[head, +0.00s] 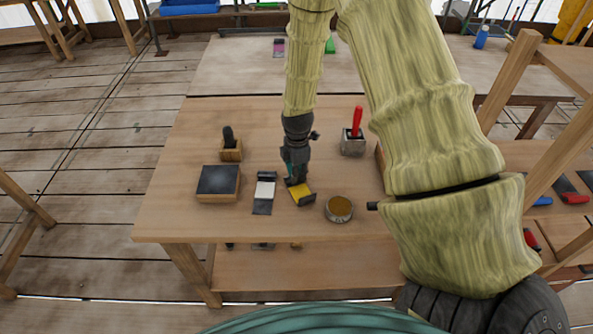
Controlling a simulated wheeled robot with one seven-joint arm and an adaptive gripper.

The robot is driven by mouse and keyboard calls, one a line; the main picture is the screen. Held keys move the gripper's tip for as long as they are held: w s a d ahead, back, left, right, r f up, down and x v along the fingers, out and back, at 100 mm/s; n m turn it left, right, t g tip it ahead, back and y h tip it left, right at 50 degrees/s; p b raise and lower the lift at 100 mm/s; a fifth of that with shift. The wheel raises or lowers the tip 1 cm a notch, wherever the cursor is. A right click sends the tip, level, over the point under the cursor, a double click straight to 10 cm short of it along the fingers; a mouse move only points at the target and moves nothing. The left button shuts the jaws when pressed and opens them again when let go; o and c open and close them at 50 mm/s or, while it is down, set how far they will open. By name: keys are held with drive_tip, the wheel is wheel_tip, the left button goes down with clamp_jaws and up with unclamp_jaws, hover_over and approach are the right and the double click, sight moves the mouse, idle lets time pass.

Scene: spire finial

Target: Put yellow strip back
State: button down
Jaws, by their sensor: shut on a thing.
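The yellow strip (302,191) is low over the front middle of the wooden table, at the tip of my arm. It has dark parts at its edges. My gripper (296,181) points down and is shut on it. The fingertips are small and partly hidden. I cannot tell whether the strip touches the tabletop. Just left of it lies a dark piece with a white middle (265,190), apart from my gripper.
A black-topped wooden block (218,181) is at left, with a dark-handled tool in a wooden holder (231,152) behind it. A round tin (339,209) stands right of the strip. A red-handled tool (356,122) stands in a grey block (353,145). The table's front-left corner is clear.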

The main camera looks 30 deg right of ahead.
drive_tip(key=c, duration=1.1)
unclamp_jaws()
drive_tip(key=shift+r, duration=0.1)
wheel_tip(320, 180, up, 12)
drive_tip(key=b, duration=0.3)
drive_tip(key=shift+s, duration=0.25)
